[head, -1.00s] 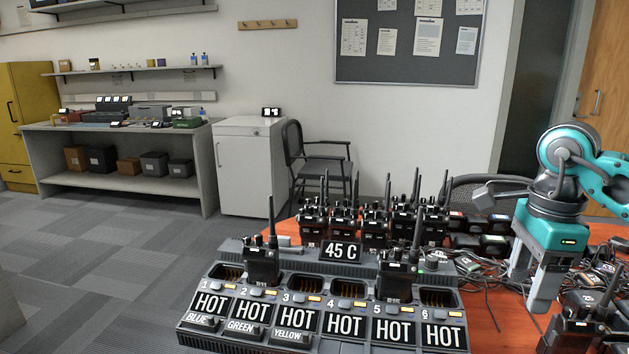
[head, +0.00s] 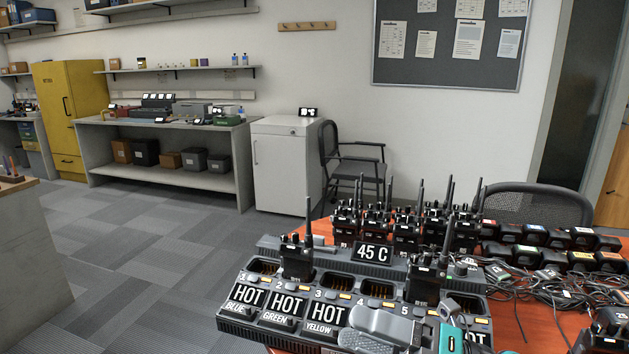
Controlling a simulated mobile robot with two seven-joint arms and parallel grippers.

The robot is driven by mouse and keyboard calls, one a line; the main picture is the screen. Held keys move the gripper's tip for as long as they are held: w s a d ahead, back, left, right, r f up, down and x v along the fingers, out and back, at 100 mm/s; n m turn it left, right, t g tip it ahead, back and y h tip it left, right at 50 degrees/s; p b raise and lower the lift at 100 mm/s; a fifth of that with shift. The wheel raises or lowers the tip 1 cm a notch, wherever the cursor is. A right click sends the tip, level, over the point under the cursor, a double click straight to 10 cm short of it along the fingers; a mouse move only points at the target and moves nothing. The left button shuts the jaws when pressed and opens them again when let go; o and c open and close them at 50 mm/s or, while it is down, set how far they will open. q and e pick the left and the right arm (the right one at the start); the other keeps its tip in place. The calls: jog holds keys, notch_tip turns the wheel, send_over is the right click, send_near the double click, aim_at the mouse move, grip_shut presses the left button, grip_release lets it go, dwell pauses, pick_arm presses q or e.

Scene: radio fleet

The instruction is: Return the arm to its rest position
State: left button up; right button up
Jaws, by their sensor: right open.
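My right gripper (head: 362,330), grey with a teal body, is at the bottom of the head view, in front of the charger's right half. It is open and I see nothing held in it. It hides part of the front labels, and the frame edge cuts its arm off. The grey charger (head: 236,325) sits on the orange table with a "45 C" display and several "HOT" labels. One radio (head: 296,262) stands upright in a left slot and another (head: 424,281) in a right slot. My left gripper is out of view.
Several radios (head: 405,228) stand behind the charger. Batteries (head: 535,235) and tangled cables (head: 540,295) cover the table's right side. A chair (head: 540,203) stands behind it. The grey carpet (head: 150,250) to the left is open, with a white cabinet (head: 285,170) by the wall.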

jog(key=d+f+m+t+h+p, duration=0.1)
jog(key=d+f+m+t+h, duration=0.45)
jog(key=m, duration=0.75)
jog(key=d+f+m+t+h, duration=0.2)
jog(key=f+m+t+h, duration=0.5)
jog(key=m, duration=0.5)
jog(key=s+d+f+m+g+h, duration=0.1)
jog(key=s+f+m+g+h, duration=0.1)
jog(key=f, duration=0.5)
jog(key=s+d+f+m+g+h, duration=0.2)
jog(key=s+f+m+g+h, duration=0.1)
jog(key=s+f+m+g, duration=0.2)
jog(key=s+f+m, duration=0.2)
jog(key=s, duration=0.1)
jog(key=shift+s+d+f+p, duration=0.2)
jog(key=shift+s+f+p, duration=0.1)
jog(key=shift+f+p, duration=0.1)
